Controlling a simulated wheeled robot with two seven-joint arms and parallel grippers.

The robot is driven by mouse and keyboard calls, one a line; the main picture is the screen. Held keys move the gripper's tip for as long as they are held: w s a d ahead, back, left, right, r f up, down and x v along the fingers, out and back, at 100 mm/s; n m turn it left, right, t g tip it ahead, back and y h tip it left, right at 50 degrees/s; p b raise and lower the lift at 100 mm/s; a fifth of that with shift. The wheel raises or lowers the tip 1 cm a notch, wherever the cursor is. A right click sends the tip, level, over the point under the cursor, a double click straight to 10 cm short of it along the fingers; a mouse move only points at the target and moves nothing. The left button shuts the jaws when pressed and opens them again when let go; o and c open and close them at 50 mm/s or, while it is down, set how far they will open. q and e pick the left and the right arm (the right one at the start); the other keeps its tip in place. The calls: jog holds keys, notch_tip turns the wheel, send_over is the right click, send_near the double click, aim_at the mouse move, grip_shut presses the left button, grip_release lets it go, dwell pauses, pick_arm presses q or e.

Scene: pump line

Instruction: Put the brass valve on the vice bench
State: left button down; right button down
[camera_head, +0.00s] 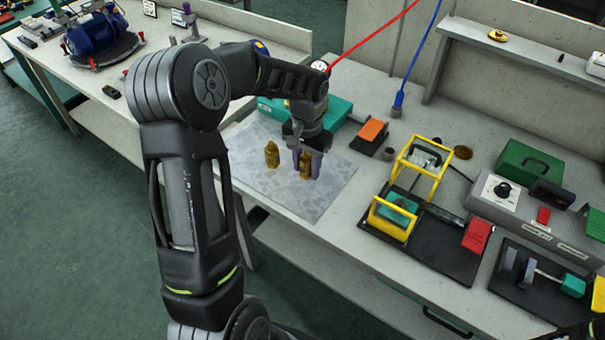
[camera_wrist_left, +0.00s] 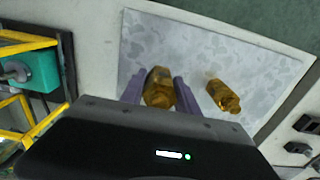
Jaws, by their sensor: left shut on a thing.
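Two small brass pieces show on a grey mottled mat (camera_head: 325,198) on the bench. One brass valve (camera_head: 305,165) is between the purple fingers of my left gripper (camera_head: 308,165), which is shut on it. In the left wrist view this valve (camera_wrist_left: 159,87) sits between the fingers (camera_wrist_left: 160,92), over the mat; I cannot tell whether it touches the mat. The other brass valve (camera_head: 271,154) stands apart, to the left in the head view and to the right in the left wrist view (camera_wrist_left: 223,95). My right gripper is not in view.
A teal case (camera_head: 335,112) lies behind the mat. To the right are an orange-topped block (camera_head: 373,131), a yellow frame (camera_head: 420,170) and a black tray (camera_head: 440,250). A blue pump (camera_head: 95,35) stands on the far left bench. A red line and a blue line hang above.

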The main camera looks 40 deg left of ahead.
aim_at(307, 187)
pick_arm(q)
jog(key=shift+f, duration=0.6)
jog(key=shift+f+p, duration=0.3)
jog(key=shift+f, duration=1.6)
jog(key=shift+f, duration=0.1)
jog(key=c, duration=0.9)
grip_release()
notch_tip(307, 187, up, 12)
jog(key=shift+r+b, duration=0.1)
jog(key=shift+b, duration=0.55)
